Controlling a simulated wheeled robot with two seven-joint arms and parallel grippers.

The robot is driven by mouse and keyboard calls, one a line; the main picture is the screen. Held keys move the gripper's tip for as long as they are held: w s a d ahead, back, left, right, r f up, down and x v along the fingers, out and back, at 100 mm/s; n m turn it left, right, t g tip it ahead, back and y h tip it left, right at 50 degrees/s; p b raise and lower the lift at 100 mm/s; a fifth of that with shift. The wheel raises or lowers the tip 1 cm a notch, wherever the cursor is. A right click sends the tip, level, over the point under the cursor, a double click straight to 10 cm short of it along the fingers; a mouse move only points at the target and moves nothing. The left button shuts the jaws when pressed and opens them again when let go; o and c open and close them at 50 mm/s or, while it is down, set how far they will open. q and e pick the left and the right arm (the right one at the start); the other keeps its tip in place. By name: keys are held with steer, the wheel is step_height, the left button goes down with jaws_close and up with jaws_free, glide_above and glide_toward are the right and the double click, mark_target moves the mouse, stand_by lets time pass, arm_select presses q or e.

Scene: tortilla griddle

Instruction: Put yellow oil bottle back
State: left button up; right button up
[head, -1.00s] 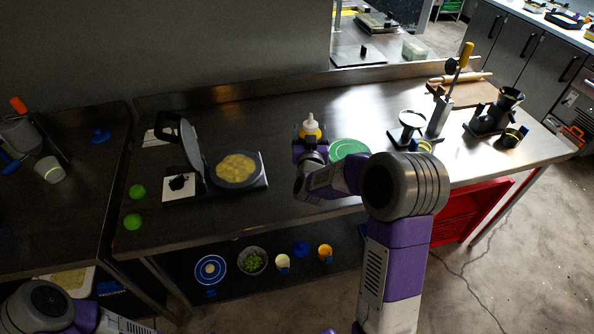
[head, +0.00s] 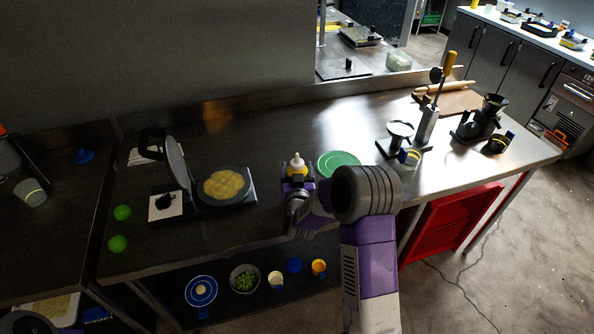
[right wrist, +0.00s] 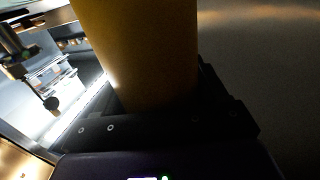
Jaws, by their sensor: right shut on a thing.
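The yellow oil bottle (head: 296,164) with a white nozzle stands upright over the steel counter, just left of the green disc. My right gripper (head: 297,180) is shut around its body. In the right wrist view the bottle's yellow body (right wrist: 140,50) fills the middle, between the dark fingers of the gripper (right wrist: 155,115). I cannot tell whether the bottle's base touches the counter. My left gripper is out of view; only a piece of my left arm shows at the bottom left in the head view.
The griddle (head: 224,186) with a yellow tortilla and raised lid is left of the bottle. A green disc (head: 338,163) lies right of it. A black stand (head: 400,140), a grey holder (head: 427,125) and a rolling pin (head: 445,88) are farther right. The counter behind the bottle is bare.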

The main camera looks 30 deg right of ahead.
steer(key=o, duration=1.6)
steer(key=shift+f, duration=0.1)
steer(key=v, duration=1.2)
